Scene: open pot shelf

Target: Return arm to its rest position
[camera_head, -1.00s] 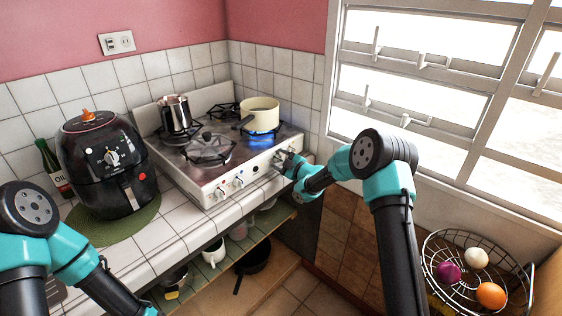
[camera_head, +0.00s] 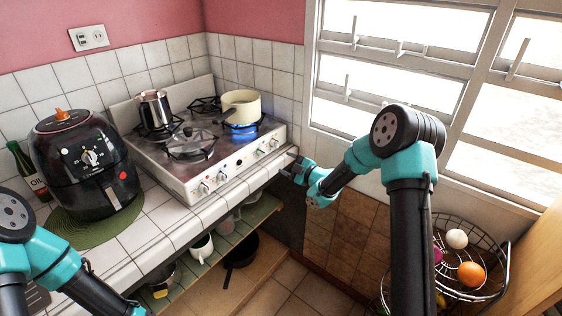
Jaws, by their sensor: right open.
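My right gripper (camera_head: 290,167) is open and empty at the front right corner of the stove (camera_head: 222,172). It stands a little off the row of front knobs, with the teal wrist behind it. The right arm reaches up from the bottom, bends at a black joint and comes down toward the stove. My left arm comes in at the lower left, and its gripper is outside the frame.
A black air fryer (camera_head: 85,165) and an oil bottle (camera_head: 27,172) stand at left. A shelf (camera_head: 222,243) under the counter holds cups and pans. A wire basket (camera_head: 492,240) of produce stands at lower right.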

